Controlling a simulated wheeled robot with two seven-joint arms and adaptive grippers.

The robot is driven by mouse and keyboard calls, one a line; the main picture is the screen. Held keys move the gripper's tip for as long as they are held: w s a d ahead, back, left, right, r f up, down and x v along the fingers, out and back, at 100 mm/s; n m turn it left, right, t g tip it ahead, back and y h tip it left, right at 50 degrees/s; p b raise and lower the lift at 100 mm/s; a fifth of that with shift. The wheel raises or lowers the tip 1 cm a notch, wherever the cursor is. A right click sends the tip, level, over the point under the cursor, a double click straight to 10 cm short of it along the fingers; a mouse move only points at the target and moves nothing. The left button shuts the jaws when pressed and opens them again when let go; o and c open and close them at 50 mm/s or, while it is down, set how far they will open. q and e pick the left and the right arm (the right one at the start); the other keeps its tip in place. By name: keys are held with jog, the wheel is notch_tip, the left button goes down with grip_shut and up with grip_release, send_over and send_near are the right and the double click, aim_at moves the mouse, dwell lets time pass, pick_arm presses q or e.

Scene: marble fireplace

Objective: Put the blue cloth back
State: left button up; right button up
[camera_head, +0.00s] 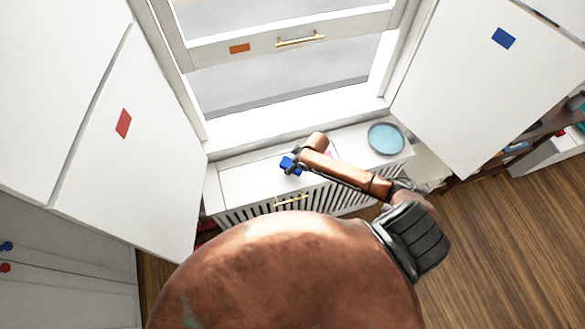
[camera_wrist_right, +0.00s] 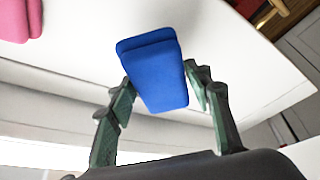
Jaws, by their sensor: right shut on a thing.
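The blue cloth (camera_wrist_right: 152,72) is a folded, block-like piece between the two fingers of my right gripper (camera_wrist_right: 160,80) in the right wrist view. The gripper is shut on it. In the head view the blue cloth (camera_head: 287,164) shows small at the tip of my right gripper (camera_head: 294,163), over the white radiator-cover top (camera_head: 245,182) below the window. I cannot tell whether the cloth touches that surface. My left gripper is not in view.
A pink folded piece (camera_wrist_right: 18,20) lies on the white surface, and it shows partly behind my arm in the head view (camera_head: 329,154). A round blue plate (camera_head: 386,138) is at the right end. Open white panels (camera_head: 140,140) flank the window. The left part of the top is clear.

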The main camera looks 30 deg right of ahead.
jog(key=shift+f, duration=1.4)
jog(key=shift+f, duration=0.15)
jog(key=o, duration=1.1)
jog(key=v, duration=1.2)
